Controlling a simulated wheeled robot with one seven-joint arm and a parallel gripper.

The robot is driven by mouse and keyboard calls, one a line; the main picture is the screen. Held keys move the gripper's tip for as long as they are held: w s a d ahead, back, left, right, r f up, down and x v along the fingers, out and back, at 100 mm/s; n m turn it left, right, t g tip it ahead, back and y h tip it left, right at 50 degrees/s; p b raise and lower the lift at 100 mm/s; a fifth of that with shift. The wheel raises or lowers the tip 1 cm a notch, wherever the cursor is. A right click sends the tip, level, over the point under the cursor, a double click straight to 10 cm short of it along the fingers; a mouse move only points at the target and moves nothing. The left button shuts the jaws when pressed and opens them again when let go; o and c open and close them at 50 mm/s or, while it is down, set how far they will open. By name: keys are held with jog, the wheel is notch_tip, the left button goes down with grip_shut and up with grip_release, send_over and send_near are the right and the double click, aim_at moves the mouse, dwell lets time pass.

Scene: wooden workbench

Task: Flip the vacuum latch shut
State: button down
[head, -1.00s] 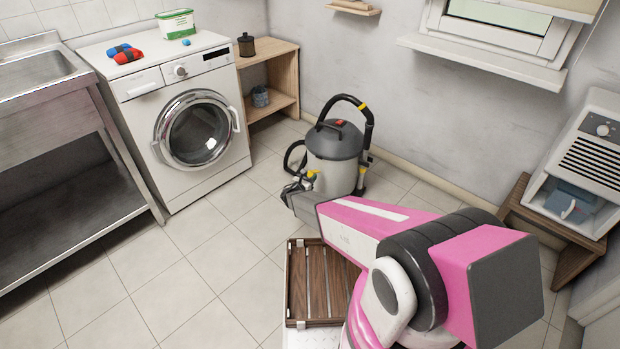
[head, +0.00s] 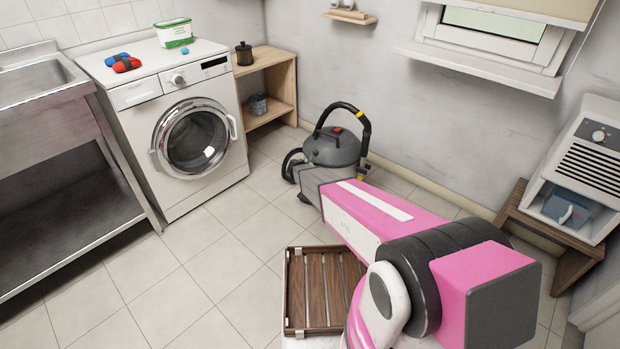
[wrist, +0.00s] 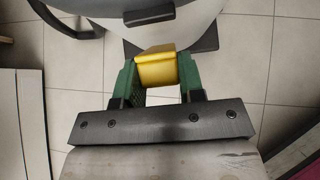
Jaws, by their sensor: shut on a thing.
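The vacuum (head: 331,147) is a grey canister with a dark lid and a black hose, standing on the tiled floor against the back wall. Its yellow latch (wrist: 158,68) shows in the wrist view on the side of the grey body. My gripper (wrist: 157,78) has its green fingers on either side of the latch and is shut on it. In the head view my own arm covers the vacuum's lower front, so the latch and the fingers are hidden there.
A washing machine (head: 185,125) stands left of the vacuum, with a low wooden shelf (head: 268,85) behind. A slatted wooden crate (head: 325,290) lies on the floor in front. A wooden stand (head: 550,235) with a white appliance (head: 585,165) is at right. Floor at centre left is clear.

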jog(key=shift+w+d+r+g+y, duration=0.35)
jog(key=shift+w+g+y, duration=0.2)
jog(key=shift+g, duration=0.15)
jog(key=shift+w+d+r+g+y, duration=0.3)
jog(key=shift+w+g+y, duration=0.2)
jog(key=shift+g, duration=0.2)
jog(key=c, duration=0.7)
grip_release()
jog(key=shift+d, duration=0.1)
jog(key=v, duration=1)
jog(key=shift+r, duration=0.4)
jog(key=shift+s, duration=0.1)
